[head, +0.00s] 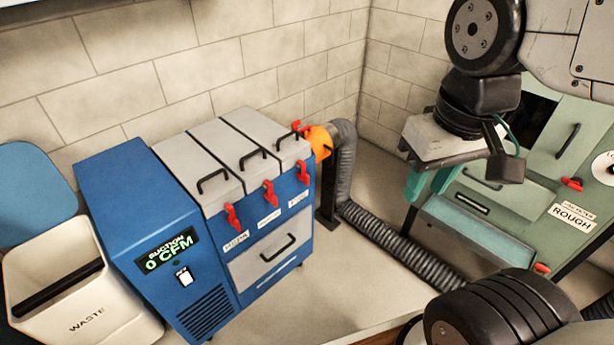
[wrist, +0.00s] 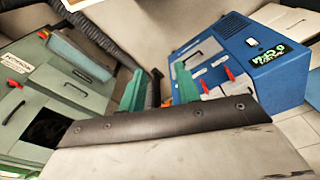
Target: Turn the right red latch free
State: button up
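The blue suction unit (head: 180,240) stands against the back wall with three red latches along its front upper edge, under grey lids with black handles. The right red latch (head: 302,172) is below the right lid; the middle latch (head: 270,193) and left latch (head: 232,216) are beside it. All three look roughly upright. In the wrist view two red latches (wrist: 229,73) show; a third may be hidden behind a finger. My gripper (head: 431,184) is open and empty, its teal fingers apart, well to the right of the unit and touching nothing. The fingers also show in the wrist view (wrist: 158,88).
An orange collar (head: 320,141) and grey corrugated hose (head: 400,245) run from the unit's right side across the floor. A green machine (head: 560,150) with its own red latches stands at right. A white waste bin (head: 110,300) is at left. Floor before the unit's right side is partly clear.

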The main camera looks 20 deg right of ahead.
jog(key=w+d+f+g+h, duration=0.1)
jog(key=w+d+f, duration=0.3)
jog(key=w+f, duration=0.6)
jog(key=w+d+f+g, duration=0.25)
jog(key=w+f, duration=0.55)
jog(key=f, duration=0.4)
jog(key=n+t+y, duration=0.5)
jog(key=t+y, duration=0.4)
jog(key=t, duration=0.9)
send_near(309, 181)
jog(key=x, duration=1.1)
jog(key=shift+r, duration=0.1)
